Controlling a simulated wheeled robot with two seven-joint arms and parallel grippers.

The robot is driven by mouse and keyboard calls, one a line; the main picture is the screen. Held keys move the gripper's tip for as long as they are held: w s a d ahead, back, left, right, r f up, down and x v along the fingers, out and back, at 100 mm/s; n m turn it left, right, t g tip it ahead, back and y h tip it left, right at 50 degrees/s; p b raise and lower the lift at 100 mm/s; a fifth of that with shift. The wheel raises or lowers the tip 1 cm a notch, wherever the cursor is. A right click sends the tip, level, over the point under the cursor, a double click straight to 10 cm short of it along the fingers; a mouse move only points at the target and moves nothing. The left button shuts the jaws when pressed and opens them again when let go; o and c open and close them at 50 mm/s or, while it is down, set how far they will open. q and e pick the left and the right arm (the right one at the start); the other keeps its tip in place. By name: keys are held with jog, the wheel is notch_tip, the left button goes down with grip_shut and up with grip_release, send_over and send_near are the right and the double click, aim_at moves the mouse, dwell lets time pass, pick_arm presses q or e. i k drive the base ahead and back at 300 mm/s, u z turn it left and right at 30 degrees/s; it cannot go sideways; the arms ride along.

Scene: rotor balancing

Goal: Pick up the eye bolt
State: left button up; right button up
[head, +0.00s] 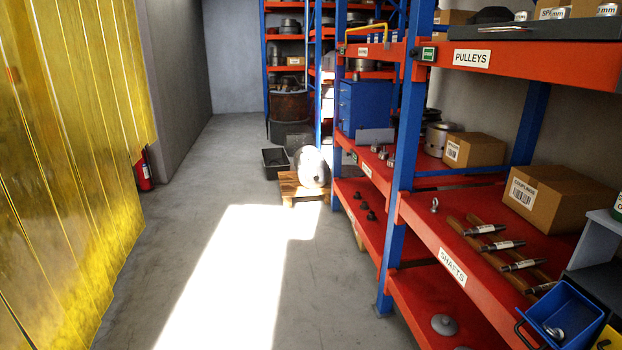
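The eye bolt (434,205) is a small grey metal piece with a ring at its top.
Several labelled shafts (494,244) lie right of the eye bolt on wooden rails (463,226). Cardboard boxes (548,193) stand behind. A blue upright (399,160) rises close to its left. A blue bin (560,318) is front right.

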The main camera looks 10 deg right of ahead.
aim_at(433, 210)
jog(key=z, duration=0.15)
jog(key=i, duration=2)
jog(key=z, duration=1.7)
jog(key=i, duration=1.1)
jog(key=z, duration=1.05)
